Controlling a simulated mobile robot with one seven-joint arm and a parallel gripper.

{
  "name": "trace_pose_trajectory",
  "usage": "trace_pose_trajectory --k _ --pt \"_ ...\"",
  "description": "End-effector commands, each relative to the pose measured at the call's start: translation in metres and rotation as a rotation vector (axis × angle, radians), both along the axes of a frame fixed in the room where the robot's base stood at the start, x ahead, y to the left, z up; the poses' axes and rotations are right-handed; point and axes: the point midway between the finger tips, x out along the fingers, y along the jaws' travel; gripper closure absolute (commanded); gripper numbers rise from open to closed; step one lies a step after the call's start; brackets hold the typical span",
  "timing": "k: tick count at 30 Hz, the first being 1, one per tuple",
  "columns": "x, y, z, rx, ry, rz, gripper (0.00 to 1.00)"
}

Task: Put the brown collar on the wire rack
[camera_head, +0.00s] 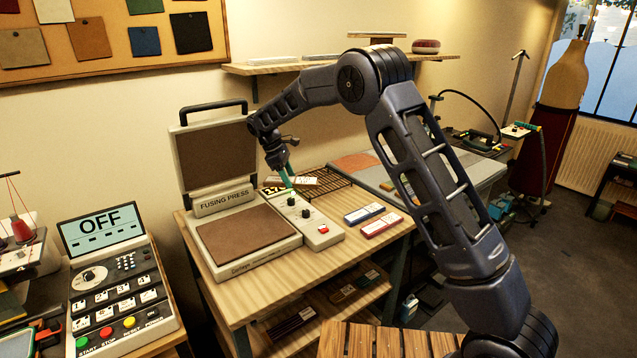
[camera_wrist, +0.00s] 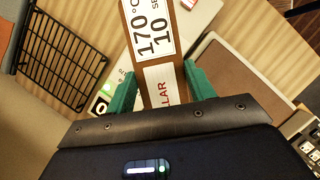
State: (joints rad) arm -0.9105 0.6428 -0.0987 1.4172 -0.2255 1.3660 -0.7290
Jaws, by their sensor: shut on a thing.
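My gripper (camera_head: 287,177) is above the right side of the fusing press, beside the wire rack. The far end of the collar runs out of the top of that view. The wire rack (camera_head: 338,193) is a black grid lying on the wooden table behind the press controls. In the wrist view the rack (camera_wrist: 62,58) is left of the collar and looks empty in its visible part.
The fusing press (camera_head: 221,201) stands open, with a brown lower pad (camera_head: 245,235). A blue-labelled piece (camera_head: 364,213) and a red-labelled piece (camera_head: 381,225) lie on the table (camera_head: 344,258) in front of the rack. A wall shelf (camera_head: 290,65) is above. A control panel (camera_head: 112,285) reads OFF.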

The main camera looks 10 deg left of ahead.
Motion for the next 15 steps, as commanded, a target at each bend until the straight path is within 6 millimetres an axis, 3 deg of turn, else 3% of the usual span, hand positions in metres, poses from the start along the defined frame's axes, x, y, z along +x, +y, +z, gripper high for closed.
trace_pose_trajectory --k 9,15 --pt "0.038 -0.055 -0.017 -0.002 0.001 -0.228 0.69" --pt "0.072 -0.064 -0.017 0.001 -0.001 -0.179 0.69"
